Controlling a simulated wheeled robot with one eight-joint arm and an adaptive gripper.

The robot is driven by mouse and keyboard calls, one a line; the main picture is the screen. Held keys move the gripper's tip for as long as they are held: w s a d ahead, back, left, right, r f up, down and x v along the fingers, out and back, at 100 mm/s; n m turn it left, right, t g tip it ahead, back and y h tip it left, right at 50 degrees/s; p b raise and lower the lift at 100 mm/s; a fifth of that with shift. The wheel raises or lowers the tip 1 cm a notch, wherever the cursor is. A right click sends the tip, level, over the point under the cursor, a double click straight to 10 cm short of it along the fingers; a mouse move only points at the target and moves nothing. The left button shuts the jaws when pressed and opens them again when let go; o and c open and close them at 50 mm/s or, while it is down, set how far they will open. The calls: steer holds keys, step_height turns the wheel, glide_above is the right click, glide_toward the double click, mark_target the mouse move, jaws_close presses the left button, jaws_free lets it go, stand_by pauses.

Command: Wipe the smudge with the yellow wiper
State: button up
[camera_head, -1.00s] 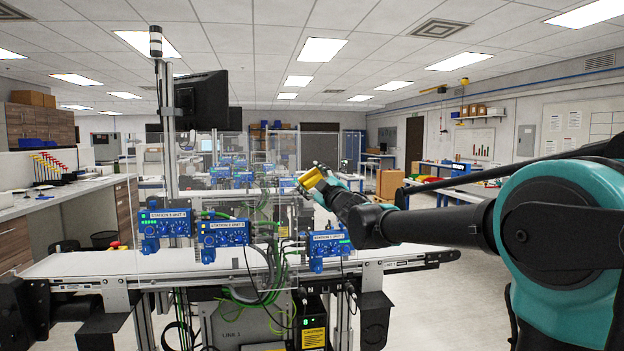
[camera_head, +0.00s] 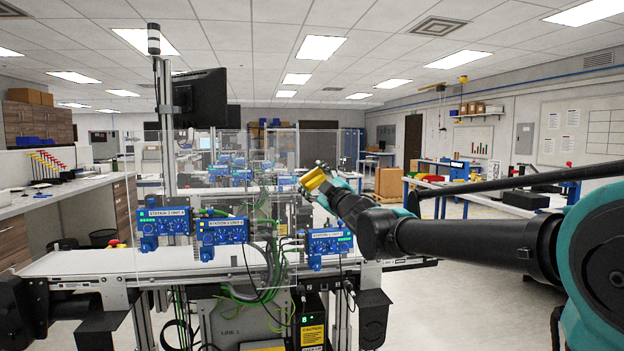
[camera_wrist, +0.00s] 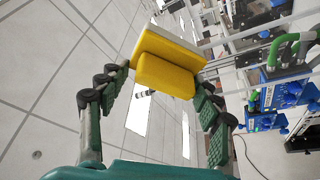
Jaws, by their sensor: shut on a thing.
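The yellow wiper (camera_head: 313,179) is held at the end of my outstretched arm, in front of the right part of a clear upright panel (camera_head: 308,146). My gripper (camera_head: 322,184) is shut on it. In the wrist view the wiper (camera_wrist: 167,78) sits between the two green fingers of my gripper (camera_wrist: 163,86), with a pale flat layer along its far side. A gap to the panel or contact with it cannot be told. I cannot clearly make out the smudge; the panel's see-through surface shows cables and machinery behind it.
A white belt conveyor (camera_head: 85,262) runs across below the panel. Blue station units (camera_head: 221,232) and green cables stand along it. A monitor (camera_head: 200,98) on a post rises at the left. Open floor (camera_head: 440,310) lies at the right, with blue-framed tables (camera_head: 480,188) beyond.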

mark_target(310, 177)
steer(key=shift+s, duration=0.15)
steer(key=shift+s+d, duration=0.2)
steer(key=shift+s, duration=0.45)
steer(key=shift+s+d, duration=0.2)
steer(key=shift+s, duration=0.45)
steer(key=w, duration=0.1)
steer(key=w+a, duration=0.1)
steer(key=w, duration=0.1)
steer(key=w+a, duration=0.1)
steer(key=w, duration=0.1)
steer(key=shift+w+a+r, duration=0.15)
steer(key=shift+w+a, duration=0.05)
steer(key=shift+w, duration=0.05)
steer(key=shift+h, duration=0.3)
steer(key=shift+w+a+r, duration=0.1)
steer(key=shift+w+a, duration=0.1)
steer(key=shift+w, duration=0.65)
steer(key=shift+w+a, duration=0.25)
steer(key=shift+w, duration=0.65)
steer(key=shift+w+a+r, duration=0.1)
steer(key=shift+w+a, duration=0.1)
steer(key=shift+w, duration=0.65)
steer(key=shift+w+f, duration=0.15)
